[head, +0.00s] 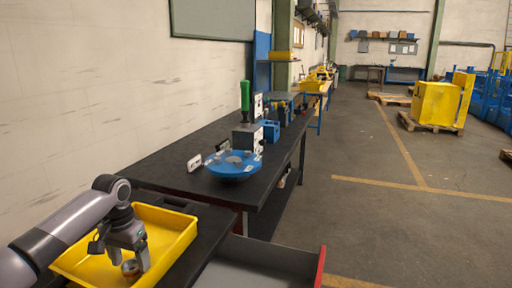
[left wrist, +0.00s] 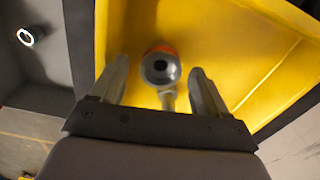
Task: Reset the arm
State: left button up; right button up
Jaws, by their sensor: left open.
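My left gripper (head: 136,265) reaches down into a yellow tray (head: 178,222) at the lower left of the head view. Its fingers are open. A small round metal part with an orange-brown rim (head: 130,268) is at the fingertips in the tray. My right gripper is not in view.
A black workbench (head: 170,160) runs along the wall, bearing a blue round plate (head: 234,164) and a green-handled tool (head: 245,97). A grey drawer (head: 255,265) is open beside the tray; a small ring (left wrist: 25,37) lies in the grey area in the left wrist view.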

pick_arm(q)
jog(key=shift+r, duration=0.75)
jog(key=shift+f, duration=0.1)
